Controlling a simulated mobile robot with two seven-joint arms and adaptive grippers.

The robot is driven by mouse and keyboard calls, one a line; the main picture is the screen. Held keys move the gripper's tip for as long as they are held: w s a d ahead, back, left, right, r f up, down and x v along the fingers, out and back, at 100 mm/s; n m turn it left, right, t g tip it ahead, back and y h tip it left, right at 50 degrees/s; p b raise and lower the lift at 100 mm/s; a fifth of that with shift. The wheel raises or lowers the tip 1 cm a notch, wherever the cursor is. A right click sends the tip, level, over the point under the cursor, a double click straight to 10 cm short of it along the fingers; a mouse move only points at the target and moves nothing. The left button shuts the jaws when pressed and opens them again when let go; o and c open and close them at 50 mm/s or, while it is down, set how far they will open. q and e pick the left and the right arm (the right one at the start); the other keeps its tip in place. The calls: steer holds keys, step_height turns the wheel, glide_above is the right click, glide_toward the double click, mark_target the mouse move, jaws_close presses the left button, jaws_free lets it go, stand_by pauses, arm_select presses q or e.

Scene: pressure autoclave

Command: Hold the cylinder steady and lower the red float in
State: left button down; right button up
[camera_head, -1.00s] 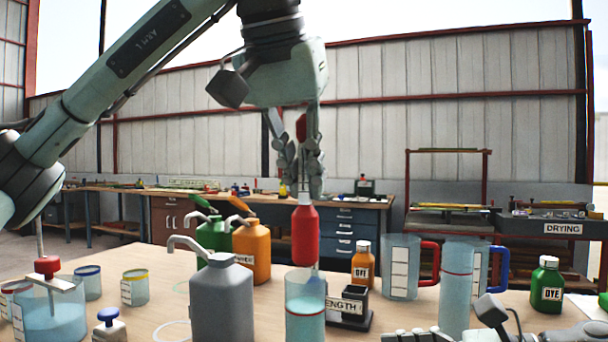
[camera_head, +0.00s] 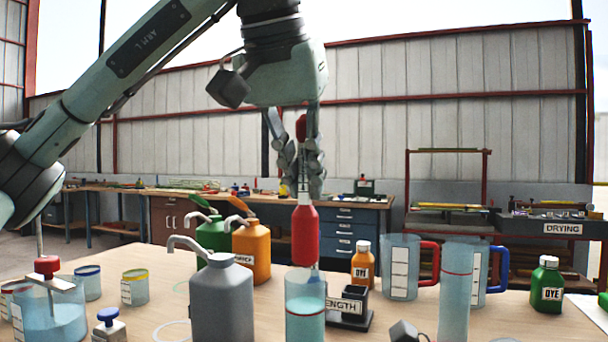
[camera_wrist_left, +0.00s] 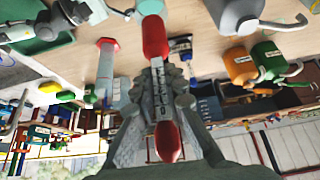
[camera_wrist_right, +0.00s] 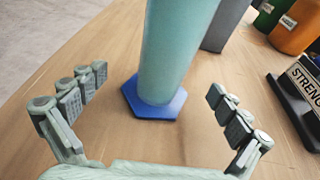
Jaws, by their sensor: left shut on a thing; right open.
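The red float (camera_head: 305,236) is a red bulb on a thin stem with a red top. My left gripper (camera_head: 303,188) is shut on its stem and holds it upright; it also shows in the left wrist view (camera_wrist_left: 155,38). The bulb's lower end is at or just above the rim of a clear cylinder (camera_head: 305,310) of bluish liquid; the exact gap is unclear. In the right wrist view the cylinder (camera_wrist_right: 175,50) stands on a blue hexagonal base (camera_wrist_right: 152,103). My right gripper (camera_wrist_right: 158,86) is open, its fingers either side of the cylinder and apart from it.
A grey bottle (camera_head: 222,305) stands close left of the cylinder, with green (camera_head: 212,237) and orange (camera_head: 251,252) bottles behind. A STRENGTH block (camera_head: 352,308) is close right. Further right are jugs (camera_head: 400,268), another tall cylinder (camera_head: 456,295) and a green dye bottle (camera_head: 547,285).

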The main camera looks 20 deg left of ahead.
steer(key=shift+a+f, duration=0.1)
steer(key=shift+a, duration=0.2)
steer(key=c, duration=1.7)
steer(key=shift+c, duration=0.2)
